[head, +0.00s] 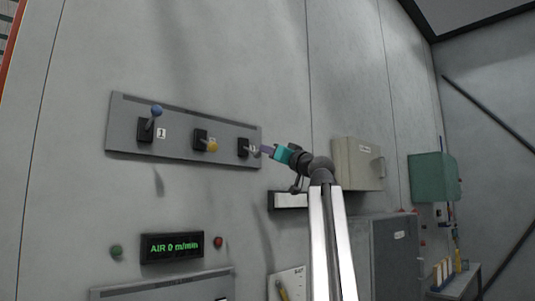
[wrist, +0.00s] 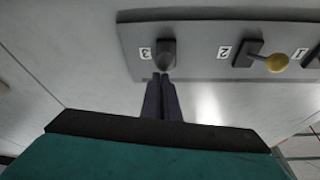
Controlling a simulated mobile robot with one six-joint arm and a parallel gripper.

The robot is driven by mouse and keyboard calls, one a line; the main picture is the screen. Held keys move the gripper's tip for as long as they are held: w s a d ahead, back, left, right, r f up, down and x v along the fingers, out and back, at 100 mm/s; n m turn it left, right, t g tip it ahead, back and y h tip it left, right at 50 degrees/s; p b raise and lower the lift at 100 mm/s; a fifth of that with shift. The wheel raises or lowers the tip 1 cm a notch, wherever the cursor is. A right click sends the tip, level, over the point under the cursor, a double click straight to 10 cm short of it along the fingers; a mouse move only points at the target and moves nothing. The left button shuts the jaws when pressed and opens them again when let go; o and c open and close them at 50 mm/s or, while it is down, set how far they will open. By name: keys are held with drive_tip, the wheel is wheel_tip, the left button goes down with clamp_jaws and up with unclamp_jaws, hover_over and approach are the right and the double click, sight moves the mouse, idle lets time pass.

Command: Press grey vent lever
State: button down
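The grey vent lever, marked 3, is at the right end of a grey wall panel (head: 180,149). Its dark base (head: 243,147) shows in the head view, with its grey knob close to my fingertips. In the wrist view the grey lever (wrist: 166,57) is just beyond the fingertips. My gripper (head: 264,149) has dark fingers that lie side by side, shut with nothing seen between them; they also show in the wrist view (wrist: 161,80). The tips are at or very near the knob; I cannot tell whether they touch.
A blue-knobbed lever (head: 156,111), marked 1, points up. A yellow-knobbed lever (head: 211,146), marked 2, points down. Below, a display (head: 172,247) reads "AIR 0 m/min", between a green button (head: 116,251) and a red one (head: 218,242). A beige box (head: 357,164) is right of my gripper.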

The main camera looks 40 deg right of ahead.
drive_tip(key=shift+w+a+f, duration=0.1)
drive_tip(key=shift+w+f, duration=0.05)
drive_tip(key=shift+f, duration=0.3)
drive_tip(key=shift+w+a+f, duration=0.1)
drive_tip(key=shift+w+f, duration=0.05)
drive_tip(key=shift+f, duration=0.25)
drive_tip(key=shift+d+r, duration=0.1)
drive_tip(key=shift+r, duration=0.1)
drive_tip(key=s+r, duration=0.4)
drive_tip(key=s+f+b, duration=0.2)
drive_tip(key=s+f, duration=0.3)
drive_tip(key=f, duration=0.3)
drive_tip(key=shift+d+f, duration=0.1)
drive_tip(key=shift+d, duration=0.05)
idle(0.7)
